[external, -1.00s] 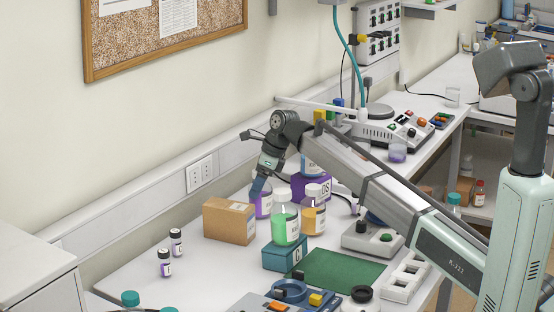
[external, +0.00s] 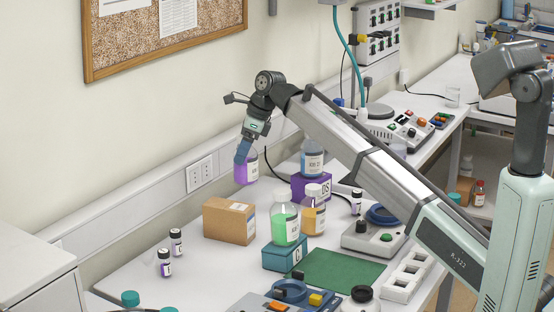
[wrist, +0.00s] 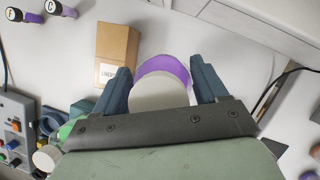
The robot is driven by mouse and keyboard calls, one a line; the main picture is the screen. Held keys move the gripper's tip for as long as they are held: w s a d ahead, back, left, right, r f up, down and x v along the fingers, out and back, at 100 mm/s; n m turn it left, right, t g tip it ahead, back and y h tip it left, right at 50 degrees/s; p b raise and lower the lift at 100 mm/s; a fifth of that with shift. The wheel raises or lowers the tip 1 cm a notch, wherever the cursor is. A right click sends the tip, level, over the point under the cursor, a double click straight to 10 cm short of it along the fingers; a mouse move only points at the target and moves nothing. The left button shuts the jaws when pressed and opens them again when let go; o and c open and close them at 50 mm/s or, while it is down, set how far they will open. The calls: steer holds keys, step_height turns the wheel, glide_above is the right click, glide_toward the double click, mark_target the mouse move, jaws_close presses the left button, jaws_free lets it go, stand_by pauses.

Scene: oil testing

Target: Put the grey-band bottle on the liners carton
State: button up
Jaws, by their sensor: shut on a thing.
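My gripper (external: 243,153) is shut on a bottle of purple liquid with a white label (external: 247,171) and holds it upright or nearly so, in the air behind and above the liners carton. In the wrist view my gripper's blue fingers (wrist: 160,75) stand on both sides of the bottle's pale cap (wrist: 158,92). I cannot make out a grey band on it. The liners carton (external: 229,221) is a brown cardboard box on the bench, with nothing on top. It also shows in the wrist view (wrist: 117,48), to the left beyond the bottle.
A green bottle (external: 285,222) stands on a teal box (external: 285,254) right of the carton, with an orange bottle (external: 313,212) beside it. A blue bottle (external: 312,160) stands on a purple box (external: 311,187). Two small vials (external: 165,263) stand at left.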

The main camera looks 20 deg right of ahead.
steer(key=s+a+r+n, duration=0.1)
steer(key=s+a+r, duration=0.7)
step_height(320, 180, down, 10)
steer(key=d+m, duration=0.1)
steer(key=shift+s+d+r, duration=0.15)
steer(key=shift+s+d, duration=0.05)
steer(key=shift+s, duration=0.05)
stand_by(0.4)
steer(key=o, duration=1.4)
steer(key=v, duration=1.2)
steer(key=shift+s, duration=0.15)
